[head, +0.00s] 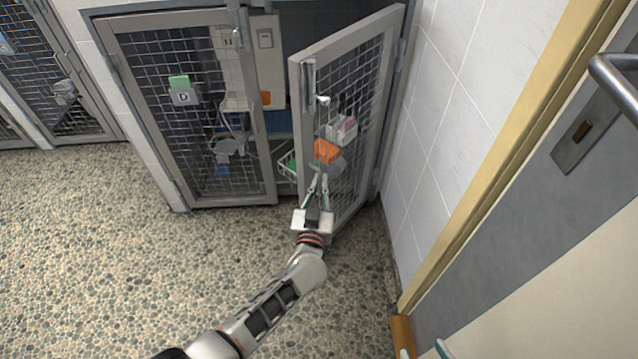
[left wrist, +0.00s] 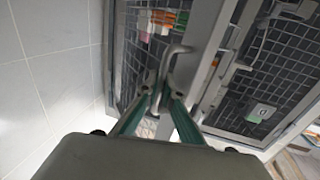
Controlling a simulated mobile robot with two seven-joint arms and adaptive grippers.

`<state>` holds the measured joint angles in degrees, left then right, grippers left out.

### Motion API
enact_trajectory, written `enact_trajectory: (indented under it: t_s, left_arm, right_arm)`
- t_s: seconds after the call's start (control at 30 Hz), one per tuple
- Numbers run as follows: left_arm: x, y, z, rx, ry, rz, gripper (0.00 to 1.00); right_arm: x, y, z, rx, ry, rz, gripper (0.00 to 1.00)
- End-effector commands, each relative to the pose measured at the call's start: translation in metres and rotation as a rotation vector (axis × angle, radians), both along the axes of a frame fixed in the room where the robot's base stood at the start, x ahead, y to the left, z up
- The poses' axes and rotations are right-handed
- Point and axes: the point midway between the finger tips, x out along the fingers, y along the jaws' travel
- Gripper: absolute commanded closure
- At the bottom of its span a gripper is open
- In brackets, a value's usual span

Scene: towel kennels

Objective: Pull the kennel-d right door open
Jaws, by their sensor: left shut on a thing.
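Kennel D's right door (head: 345,110) is a grey-framed mesh door. It stands partly open, swung outward from its right side. In the left wrist view its grey bar handle (left wrist: 173,60) shows between my fingertips. My left gripper (head: 318,180) is at the door's lower part in the head view and is shut on the handle; its fingers (left wrist: 160,90) also show in the left wrist view. The grip itself is small in the head view. What look like my right gripper's fingertips (head: 423,352) show apart at the bottom edge, mostly cut off.
Kennel D's left door (head: 190,110), with a D sign (head: 184,97), is shut. An orange item (head: 326,151) and a wire basket show behind the right door's mesh. A tiled wall (head: 450,90) stands close on the right, beside a grey room door (head: 560,220). Pebbled floor (head: 110,260) is clear.

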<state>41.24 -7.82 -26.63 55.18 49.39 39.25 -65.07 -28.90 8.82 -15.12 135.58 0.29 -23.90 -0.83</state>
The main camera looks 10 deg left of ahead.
Motion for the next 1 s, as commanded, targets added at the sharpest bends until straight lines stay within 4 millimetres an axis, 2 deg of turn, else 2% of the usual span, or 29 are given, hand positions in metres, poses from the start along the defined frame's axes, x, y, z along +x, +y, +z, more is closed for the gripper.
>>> enact_trajectory:
  t_s: [0.27, 0.3, 0.67, 0.83, 1.0]
  left_arm:
    - [0.000, -0.001, -0.001, 0.003, 0.002, -0.002, 1.00]
    - [0.000, 0.000, -0.001, 0.003, 0.002, -0.002, 0.87]
    - [-0.001, 0.000, 0.000, 0.001, 0.000, 0.000, 0.87]
    - [-0.013, -0.001, -0.001, -0.002, 0.001, -0.001, 0.87]
    - [-0.035, -0.001, -0.002, -0.001, 0.003, 0.000, 0.87]
  right_arm:
    - [-0.002, 0.000, -0.003, -0.001, 0.006, 0.000, 0.60]
    - [-0.002, 0.000, -0.003, -0.001, 0.006, 0.000, 0.60]
    - [0.002, 0.001, 0.002, 0.004, -0.006, -0.001, 0.60]
    - [0.001, 0.001, 0.001, 0.003, -0.003, 0.001, 0.60]
    - [0.001, 0.001, 0.000, 0.001, -0.002, 0.001, 0.60]
